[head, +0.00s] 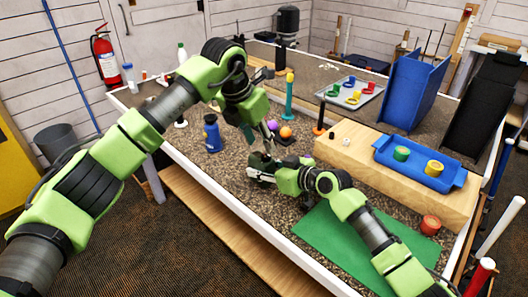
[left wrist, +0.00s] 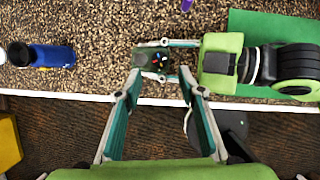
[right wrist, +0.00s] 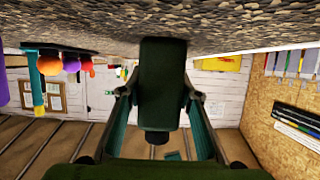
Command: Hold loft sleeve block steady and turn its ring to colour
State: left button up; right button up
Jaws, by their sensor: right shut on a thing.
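The loft sleeve block (left wrist: 152,61) is a dark block with small coloured marks on its top face, seen from above in the left wrist view. My right gripper (left wrist: 167,60) is shut on it from the side, one finger along each side. In the right wrist view the dark block (right wrist: 162,85) fills the space between the fingertips, with a round dark part (right wrist: 157,138) at one end. My left gripper (head: 266,146) is open and empty above the block, pointing down, its fingers apart. Which coloured mark the ring points to is too small to tell.
A blue bottle (head: 212,134) stands left of the grippers. A green mat (head: 335,240) lies in front, and a wooden platform (head: 345,160) with a blue tray (head: 384,153) stands right.

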aim_at(266, 155)
pick_arm(q)
jog(key=x, duration=0.5)
jog(key=shift+w+d+f, duration=0.1)
jog(key=shift+w+f, duration=0.05)
jog(key=shift+f, duration=0.2)
grip_shut()
